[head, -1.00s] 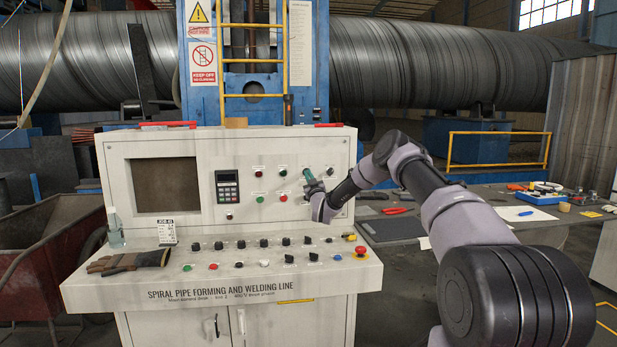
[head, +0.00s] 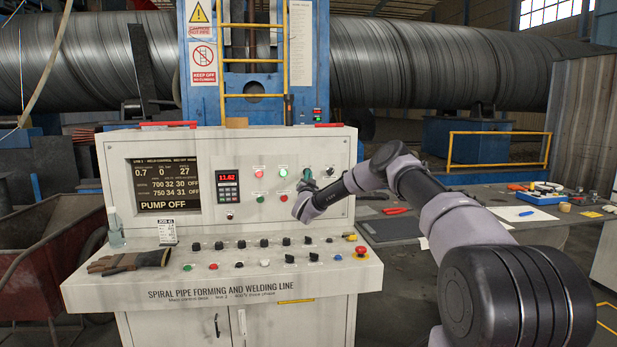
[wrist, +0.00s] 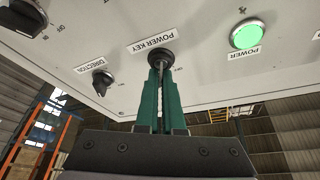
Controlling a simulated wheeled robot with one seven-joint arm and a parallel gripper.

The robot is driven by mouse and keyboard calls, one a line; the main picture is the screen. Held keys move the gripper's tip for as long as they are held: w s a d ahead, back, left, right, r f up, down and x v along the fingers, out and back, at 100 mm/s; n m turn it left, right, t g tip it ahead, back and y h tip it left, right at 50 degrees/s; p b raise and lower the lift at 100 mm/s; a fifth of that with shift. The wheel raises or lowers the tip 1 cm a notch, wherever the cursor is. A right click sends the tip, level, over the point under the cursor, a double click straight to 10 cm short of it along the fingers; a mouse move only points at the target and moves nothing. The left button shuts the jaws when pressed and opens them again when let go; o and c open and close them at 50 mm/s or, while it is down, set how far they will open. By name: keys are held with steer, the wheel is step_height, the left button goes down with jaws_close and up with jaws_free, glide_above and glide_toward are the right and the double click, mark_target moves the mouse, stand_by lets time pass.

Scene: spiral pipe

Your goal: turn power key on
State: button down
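The grey-white control console (head: 240,145) stands ahead in the head view. My gripper (head: 306,175) is at the right part of its upright panel. The screen (head: 166,185) is lit and reads "PUMP OFF". The small red number display (head: 227,177) is lit.
A direction knob (wrist: 102,82) is close to the fingers on the panel. Several buttons and knobs line the sloped desk, with work gloves (head: 128,261) at its left. A side table (head: 490,210) with tools stands to the right.

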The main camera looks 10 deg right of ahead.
steer(key=shift+m, duration=0.3)
steer(key=c, duration=1)
jaws_free()
steer(key=shift+c, duration=0.2)
steer(key=v, duration=1)
steer(key=shift+s+a, duration=0.15)
steer(key=shift+s, duration=0.25)
steer(key=shift+f, duration=0.1)
